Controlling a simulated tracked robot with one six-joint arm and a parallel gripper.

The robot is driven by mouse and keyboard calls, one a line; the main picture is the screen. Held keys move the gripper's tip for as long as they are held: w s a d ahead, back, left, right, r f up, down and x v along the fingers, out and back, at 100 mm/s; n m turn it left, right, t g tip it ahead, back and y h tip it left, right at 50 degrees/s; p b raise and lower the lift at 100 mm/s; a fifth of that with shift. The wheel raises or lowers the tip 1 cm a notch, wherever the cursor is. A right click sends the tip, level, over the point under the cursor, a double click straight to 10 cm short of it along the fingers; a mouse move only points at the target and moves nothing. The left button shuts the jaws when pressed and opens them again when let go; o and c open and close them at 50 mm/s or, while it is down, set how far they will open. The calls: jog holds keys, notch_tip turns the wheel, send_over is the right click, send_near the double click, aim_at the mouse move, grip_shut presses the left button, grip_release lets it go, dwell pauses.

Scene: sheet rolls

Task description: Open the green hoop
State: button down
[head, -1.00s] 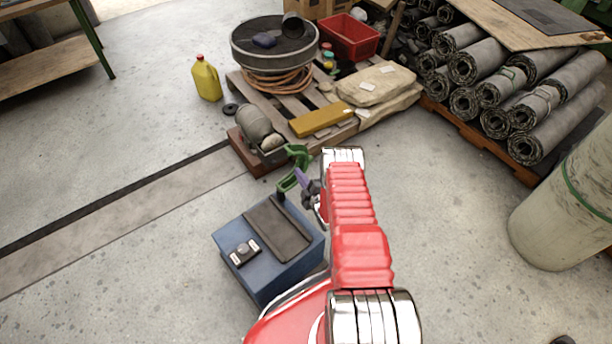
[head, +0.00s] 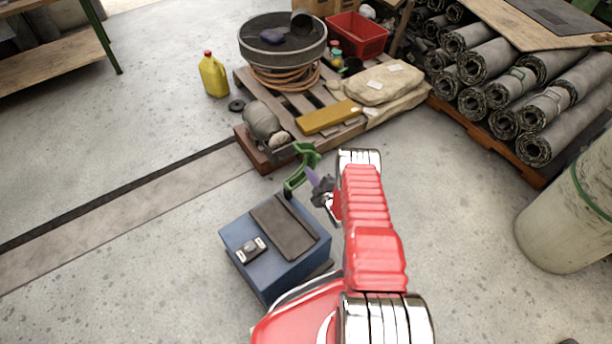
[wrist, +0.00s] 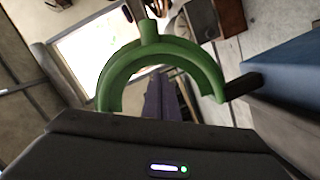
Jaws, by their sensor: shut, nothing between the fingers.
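The green hoop (head: 301,166) stands at the back edge of the blue box (head: 272,262) in the head view. In the wrist view the hoop (wrist: 150,58) is a thick arch with a tab on top. Its right end meets a dark stem (wrist: 243,85) from the blue box (wrist: 290,72). My gripper (head: 313,178) has purple fingers close beside the hoop. The fingers (wrist: 160,92) are shut and empty, showing within the arch in the wrist view. I cannot tell whether they touch it. The hoop's lower part is hidden there by my gripper's body.
A pallet (head: 247,147) with a yellow block (head: 328,117) and sacks (head: 371,83) lies beyond the hoop. Grey sheet rolls (head: 485,62) are stacked at back right, and a large pale roll (head: 560,228) stands at right. The floor left of the box is clear.

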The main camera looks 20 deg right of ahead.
jog(key=shift+a+r, duration=0.1)
jog(key=s+a+r, duration=0.2)
jog(key=s+r, duration=0.2)
jog(key=s, duration=0.6)
jog(key=shift+s+r, duration=0.15)
jog(key=shift+s, duration=0.1)
dwell(0.3)
